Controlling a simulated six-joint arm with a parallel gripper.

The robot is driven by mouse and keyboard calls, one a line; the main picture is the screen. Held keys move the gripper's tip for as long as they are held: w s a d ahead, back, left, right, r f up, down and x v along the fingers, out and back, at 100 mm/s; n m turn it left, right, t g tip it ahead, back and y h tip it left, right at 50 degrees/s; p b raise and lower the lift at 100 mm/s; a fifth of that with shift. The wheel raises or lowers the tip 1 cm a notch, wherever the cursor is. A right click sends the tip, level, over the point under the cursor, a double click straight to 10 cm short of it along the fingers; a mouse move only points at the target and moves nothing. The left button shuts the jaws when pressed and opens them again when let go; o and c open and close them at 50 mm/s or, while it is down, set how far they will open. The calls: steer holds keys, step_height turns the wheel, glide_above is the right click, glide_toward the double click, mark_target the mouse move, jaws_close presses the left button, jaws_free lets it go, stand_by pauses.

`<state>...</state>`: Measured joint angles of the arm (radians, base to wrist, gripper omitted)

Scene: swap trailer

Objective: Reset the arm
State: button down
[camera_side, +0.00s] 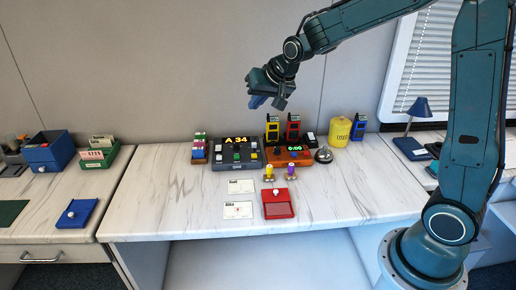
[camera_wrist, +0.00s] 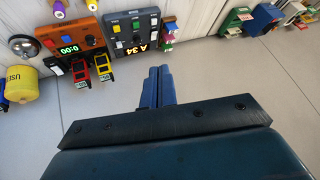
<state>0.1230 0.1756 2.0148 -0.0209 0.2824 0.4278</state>
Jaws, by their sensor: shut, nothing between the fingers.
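My gripper (camera_side: 257,102) is raised in the air above the back of the white marbled table (camera_side: 340,195), in front of the wall. Its blue fingers (camera_wrist: 158,86) are closed together and empty in the wrist view. It is apart from everything on the table. The nearest things below it are a dark console (camera_side: 236,155) reading "A 34" and an orange-brown console (camera_side: 289,157) with a green "0:00" display. Both also show upside down at the top of the wrist view.
Yellow and red handheld units (camera_side: 293,127), a yellow canister (camera_side: 340,132) and a bell (camera_side: 324,155) stand along the back. A red box (camera_side: 277,203) and white cards (camera_side: 238,210) lie in front. Blue and green boxes (camera_side: 98,155) stand left. Air around my gripper is clear.

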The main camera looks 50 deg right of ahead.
steer(key=s+a+r+n+g, duration=0.1)
steer(key=s+a+r+n, duration=0.1)
steer(key=s, duration=1.3)
steer(key=s+a+r+n+g, duration=0.1)
steer(key=s+a+r+n, duration=0.1)
steer(key=s, duration=1.3)
steer(key=shift+s+a+r+n+y, duration=0.15)
steer(key=shift+s+a+n+y, duration=0.2)
steer(key=shift+a+n, duration=0.6)
